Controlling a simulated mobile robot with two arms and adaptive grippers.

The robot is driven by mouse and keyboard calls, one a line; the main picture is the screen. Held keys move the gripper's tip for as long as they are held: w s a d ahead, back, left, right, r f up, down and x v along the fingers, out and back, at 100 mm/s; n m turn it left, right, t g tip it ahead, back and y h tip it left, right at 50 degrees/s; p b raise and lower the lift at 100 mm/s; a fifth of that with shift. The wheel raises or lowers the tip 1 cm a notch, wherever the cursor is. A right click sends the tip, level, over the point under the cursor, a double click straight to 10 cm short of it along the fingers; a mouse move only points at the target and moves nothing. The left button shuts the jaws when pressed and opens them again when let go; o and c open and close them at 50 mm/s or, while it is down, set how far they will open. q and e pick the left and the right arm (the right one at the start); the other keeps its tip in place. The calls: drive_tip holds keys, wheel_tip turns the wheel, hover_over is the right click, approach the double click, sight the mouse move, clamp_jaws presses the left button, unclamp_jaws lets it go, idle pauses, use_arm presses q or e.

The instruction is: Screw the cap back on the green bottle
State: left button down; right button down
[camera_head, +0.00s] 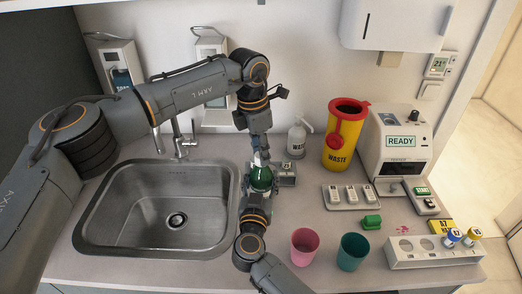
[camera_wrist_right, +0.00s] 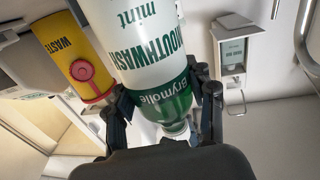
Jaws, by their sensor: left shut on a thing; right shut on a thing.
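The green bottle (camera_head: 261,179) stands upright on the counter just right of the sink. In the right wrist view the bottle (camera_wrist_right: 172,105) shows green with a white mouthwash label. My right gripper (camera_head: 260,190) comes from the front and is shut on its body; its fingers also show on both sides in the wrist view (camera_wrist_right: 165,105). My left gripper (camera_head: 259,158) points down from above and is shut right over the bottle's top. A small pale bit at its fingertips looks like the cap, mostly hidden. I cannot tell whether the cap sits on the neck.
A grey labelled block (camera_head: 288,170) stands close right of the bottle. The sink (camera_head: 130,235) lies left. A pink cup (camera_head: 304,247) and a teal cup (camera_head: 353,252) stand front right. A yellow waste bin (camera_head: 344,140) and pump bottle (camera_head: 297,140) stand behind.

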use_arm(q)
drive_tip(key=m, duration=0.2)
drive_tip(key=shift+m, duration=0.4)
drive_tip(key=c, duration=0.9)
unclamp_jaws()
drive_tip(key=r, duration=0.5)
drive_tip(key=a+r, duration=0.1)
drive_tip(key=r, duration=0.1)
drive_tip(key=shift+s+r, duration=0.1)
drive_tip(key=shift+r, duration=0.1)
use_arm(e)
drive_tip(key=shift+c, duration=2)
unclamp_jaws()
